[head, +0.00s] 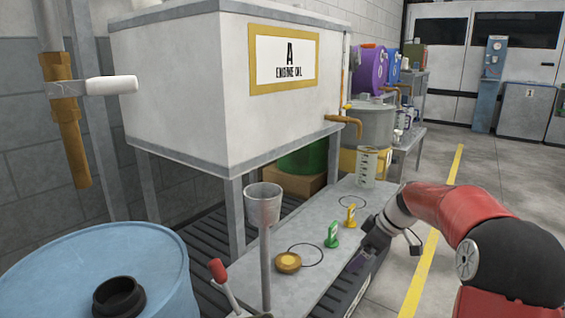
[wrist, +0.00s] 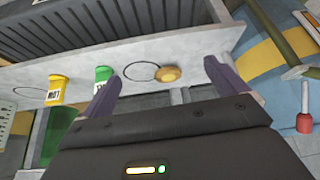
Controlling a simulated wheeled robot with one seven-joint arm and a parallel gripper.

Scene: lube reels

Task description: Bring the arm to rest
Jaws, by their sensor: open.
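My arm (head: 436,205) reaches in from the right in the head view, bent, with my gripper (head: 357,263) low over the near edge of the grey bench (head: 312,262). In the wrist view my gripper (wrist: 160,82) shows two purple fingers spread apart with nothing between them. A green tag (head: 332,235), a yellow tag (head: 350,215) and a round brass cap (head: 288,262) are on the bench, apart from the fingers. The wrist view also shows the green tag (wrist: 103,74), the yellow tag (wrist: 58,90) and the cap (wrist: 168,74).
A white engine oil tank (head: 200,90) stands on legs behind the bench. A blue drum (head: 90,270) is at front left. A funnel (head: 263,203) on a post and a red-handled lever (head: 218,271) are near the bench. A clear jug (head: 367,166) stands farther back. Open floor (head: 440,275) lies right.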

